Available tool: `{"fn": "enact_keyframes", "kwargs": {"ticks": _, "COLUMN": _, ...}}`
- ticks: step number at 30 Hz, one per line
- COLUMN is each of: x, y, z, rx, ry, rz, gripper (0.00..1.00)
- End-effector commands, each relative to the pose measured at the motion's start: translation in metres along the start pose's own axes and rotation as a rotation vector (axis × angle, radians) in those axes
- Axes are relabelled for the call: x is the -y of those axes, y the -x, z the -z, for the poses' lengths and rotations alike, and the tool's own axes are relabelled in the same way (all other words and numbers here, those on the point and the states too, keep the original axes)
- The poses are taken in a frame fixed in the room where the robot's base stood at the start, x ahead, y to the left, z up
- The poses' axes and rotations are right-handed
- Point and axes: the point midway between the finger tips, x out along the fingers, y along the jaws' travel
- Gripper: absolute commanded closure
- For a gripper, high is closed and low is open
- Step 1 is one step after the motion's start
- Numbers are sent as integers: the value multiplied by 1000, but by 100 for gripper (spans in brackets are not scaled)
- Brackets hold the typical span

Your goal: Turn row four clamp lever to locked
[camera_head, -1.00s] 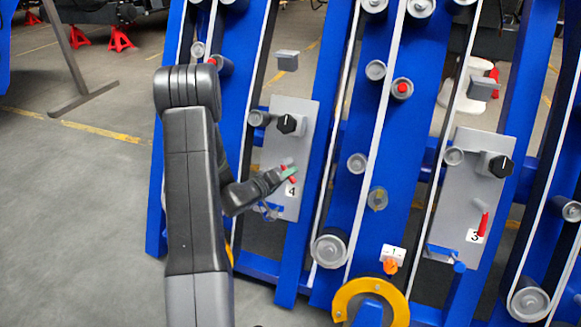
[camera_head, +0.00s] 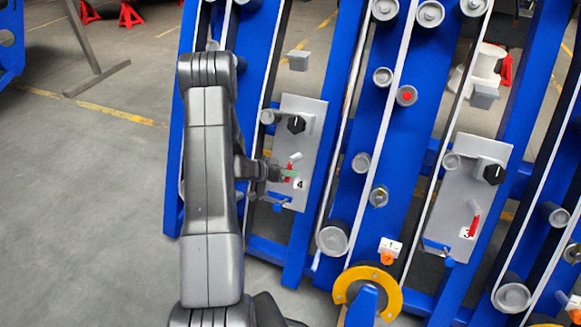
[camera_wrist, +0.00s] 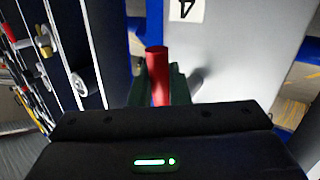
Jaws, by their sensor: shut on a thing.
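The row four clamp lever (camera_head: 290,168) is a small red handle on a grey panel (camera_head: 309,124) marked with a 4. My gripper (camera_head: 288,174) reaches it from the left in the head view. In the wrist view the red lever (camera_wrist: 157,75) stands between the two dark green fingertips of my gripper (camera_wrist: 159,84), which are shut on it. The lever's pivot is hidden behind my gripper. The number 4 label (camera_head: 300,184) sits just right of the fingertips, and it shows upside down at the top of the wrist view (camera_wrist: 187,10).
A black knob (camera_head: 296,124) sits above the lever on the same panel. To the right, another grey panel (camera_head: 466,190) marked 3 carries a red lever (camera_head: 474,222). Blue beams (camera_head: 405,150) with rollers stand close around. A yellow ring (camera_head: 388,288) is below. Open floor (camera_head: 90,220) lies left.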

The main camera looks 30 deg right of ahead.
Motion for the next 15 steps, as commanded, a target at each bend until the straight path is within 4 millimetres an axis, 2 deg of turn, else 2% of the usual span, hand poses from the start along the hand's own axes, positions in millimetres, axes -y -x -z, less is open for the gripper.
{"fn": "enact_keyframes", "kwargs": {"ticks": 15, "x": 3, "y": 1, "z": -1, "rx": 41, "ry": -59, "rz": 8, "gripper": 100}}
